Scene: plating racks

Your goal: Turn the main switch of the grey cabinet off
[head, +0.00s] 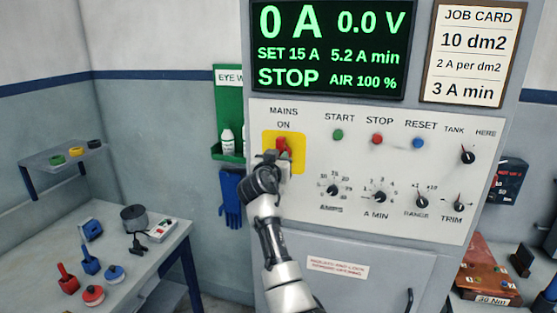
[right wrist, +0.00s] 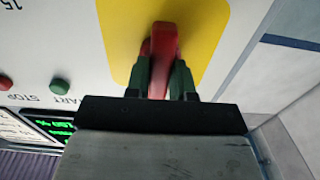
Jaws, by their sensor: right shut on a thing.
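The grey cabinet (head: 350,265) stands in the middle of the head view with a white control panel. Its main switch is a red handle (head: 283,146) on a yellow plate (head: 298,143) under the words MAINS and ON. My right gripper (head: 278,158) is at the handle and covers its lower part. In the right wrist view, the red handle (right wrist: 162,52) sits between the two dark green fingers (right wrist: 160,80), which are shut on it. The handle's turn angle is hard to tell behind the gripper. My left gripper is not in view.
The display (head: 330,48) reads 0 A, 0.0 V and STOP. Start (head: 338,135), stop (head: 377,139) and reset (head: 418,143) buttons and several black knobs lie right of the switch. A bench (head: 140,275) with small items stands left; blue gloves (head: 231,198) hang beside the cabinet.

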